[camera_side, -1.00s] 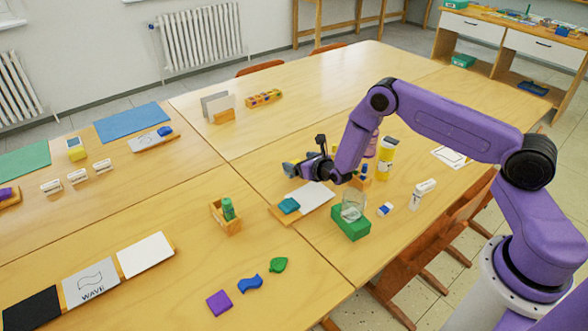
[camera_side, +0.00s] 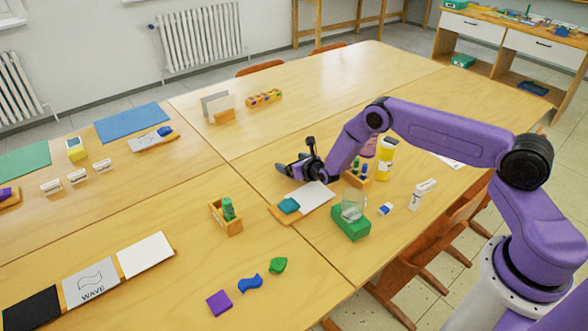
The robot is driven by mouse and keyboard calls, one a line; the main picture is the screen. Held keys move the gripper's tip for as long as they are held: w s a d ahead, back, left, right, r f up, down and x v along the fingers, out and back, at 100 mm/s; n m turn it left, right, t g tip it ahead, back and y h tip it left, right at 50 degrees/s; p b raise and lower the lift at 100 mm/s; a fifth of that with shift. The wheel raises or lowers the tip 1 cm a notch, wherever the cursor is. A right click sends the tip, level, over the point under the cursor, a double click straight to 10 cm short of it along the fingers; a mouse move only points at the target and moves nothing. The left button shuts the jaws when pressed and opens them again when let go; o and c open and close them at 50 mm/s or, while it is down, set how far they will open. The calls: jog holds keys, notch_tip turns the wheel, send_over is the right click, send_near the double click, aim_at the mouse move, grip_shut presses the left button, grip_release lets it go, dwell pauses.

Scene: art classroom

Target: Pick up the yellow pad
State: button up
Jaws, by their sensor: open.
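No flat yellow pad shows clearly. A small yellow block-like thing (camera_side: 76,149) with a pale patch stands on the far left table, by the blue mat; I cannot tell whether it is the pad. My gripper (camera_side: 281,169) is low over the middle table, pointing left, behind the white sheet with the teal block. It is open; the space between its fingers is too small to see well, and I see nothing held. It is far to the right of the yellow thing.
A teal block (camera_side: 289,205) lies by a white sheet (camera_side: 315,197) just in front of my gripper. A green box (camera_side: 351,225) with a clear jar, a yellow bottle (camera_side: 386,160) and a wooden holder (camera_side: 226,217) stand nearby.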

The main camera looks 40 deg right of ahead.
jog(key=c, duration=1.1)
jog(key=shift+o, duration=0.2)
jog(key=shift+r, duration=0.1)
